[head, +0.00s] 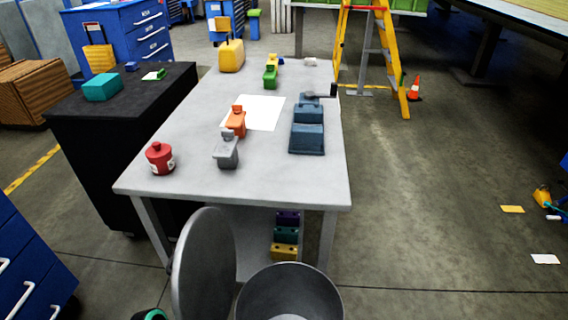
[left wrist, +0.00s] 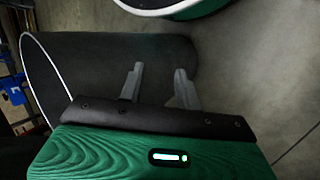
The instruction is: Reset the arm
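My left gripper (left wrist: 158,90) shows in the left wrist view with its two grey fingers apart and nothing between them. Its green and black wrist housing fills the bottom of that view. The gripper hangs over the floor, with no task object at its tips. In the head view neither gripper's fingers show; only a small green and black piece of mine shows at the bottom left edge. My right gripper is in neither view.
A grey table (head: 190,185) stands ahead, holding a red canister (head: 160,158), a grey item (head: 226,152), an orange item (head: 236,120) and a blue vise-like tool (head: 307,137). A black cabinet (head: 100,140) is at left. Large grey round shapes fill the near foreground.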

